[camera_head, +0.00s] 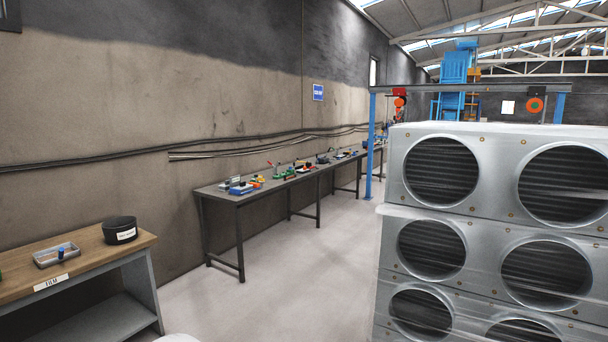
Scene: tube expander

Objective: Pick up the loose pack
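I cannot tell which thing is the loose pack. A stack of grey metal units (488,229) with round openings and dark fins inside fills the right side, close to me. The top unit (480,139) sits a little apart from the one below, with a lip between them. Neither of my grippers shows in the head view.
A wooden-topped bench (110,244) at the lower left holds a grey tray (57,255) and a black round bin (120,230). A long dark workbench (237,196) with tools runs along the wall. The pale floor (290,280) between benches and stack is clear.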

